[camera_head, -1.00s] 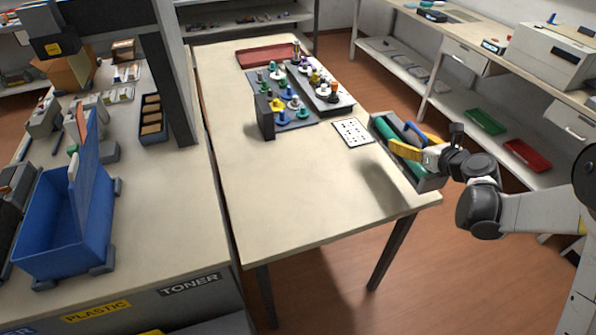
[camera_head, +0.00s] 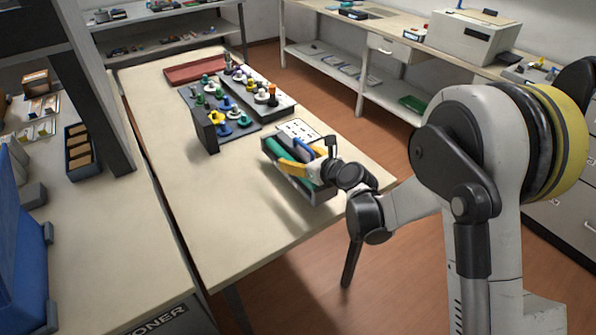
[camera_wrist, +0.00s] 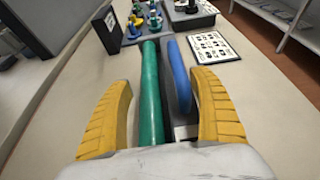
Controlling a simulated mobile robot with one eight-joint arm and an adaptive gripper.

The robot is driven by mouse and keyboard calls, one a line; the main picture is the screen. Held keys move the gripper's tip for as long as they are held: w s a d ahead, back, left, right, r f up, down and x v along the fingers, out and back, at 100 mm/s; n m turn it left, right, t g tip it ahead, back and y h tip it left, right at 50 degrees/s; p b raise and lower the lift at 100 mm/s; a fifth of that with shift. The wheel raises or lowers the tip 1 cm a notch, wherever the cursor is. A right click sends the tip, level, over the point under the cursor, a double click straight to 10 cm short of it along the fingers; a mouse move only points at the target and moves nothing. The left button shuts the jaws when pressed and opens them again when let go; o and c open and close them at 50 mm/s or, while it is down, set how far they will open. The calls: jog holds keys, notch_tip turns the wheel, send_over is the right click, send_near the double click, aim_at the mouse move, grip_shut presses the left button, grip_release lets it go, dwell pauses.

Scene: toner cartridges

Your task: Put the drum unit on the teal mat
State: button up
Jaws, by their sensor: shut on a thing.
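The drum unit (camera_head: 291,171) is a dark grey open-topped body with a long green roller and a blue handle. My gripper (camera_head: 302,170) is shut on it, with yellow fingers on either side. In the wrist view the green roller (camera_wrist: 151,95) and blue handle (camera_wrist: 178,75) run lengthwise between the yellow fingers of my gripper (camera_wrist: 165,110). The unit appears above the right part of the cream table, with a shadow beneath. I cannot make out a teal mat in these frames.
A white dotted card (camera_head: 298,128) lies just behind the unit. A blue-grey board (camera_head: 240,128) with coloured pegs, an upright dark block (camera_head: 206,131) and a red tray (camera_head: 196,72) stand further back. The cream table's (camera_head: 215,225) front left is clear.

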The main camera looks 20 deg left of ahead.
jog(key=shift+f+b, duration=1)
jog(key=shift+f, duration=0.95)
jog(key=shift+f, duration=0.15)
jog(key=o, duration=1.4)
jog(key=shift+o, duration=0.2)
jog(key=shift+r, duration=0.25)
jog(key=p+v, duration=0.3)
jog(key=v, duration=0.9)
